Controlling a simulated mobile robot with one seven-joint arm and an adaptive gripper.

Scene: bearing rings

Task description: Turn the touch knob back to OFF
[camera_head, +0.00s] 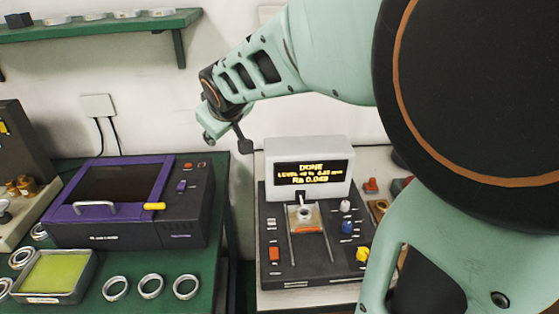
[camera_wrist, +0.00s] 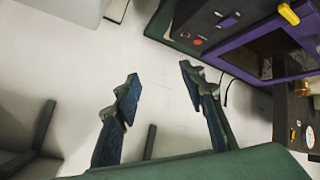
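The grey-and-black measuring device (camera_head: 309,268) stands on the right bench. Its lit display (camera_head: 310,173) reads DONE, a level line and Ra 0.049. Its panel carries a white knob (camera_head: 346,206), a blue knob (camera_head: 347,226) and a yellow knob (camera_head: 363,254); the labels are too small to tell which is the touch knob. A ring sits in the central holder (camera_head: 304,215). My gripper (camera_head: 230,138) is in the air left of the display, away from all knobs. In the wrist view my gripper (camera_wrist: 158,76) is open, with nothing between its fingers.
A purple machine (camera_head: 185,222) stands on the green left bench, with a yellow-green tray (camera_head: 88,258) and several metal rings in front. A green shelf (camera_head: 110,27) is on the wall. A gap separates the benches. My arm hides the right side.

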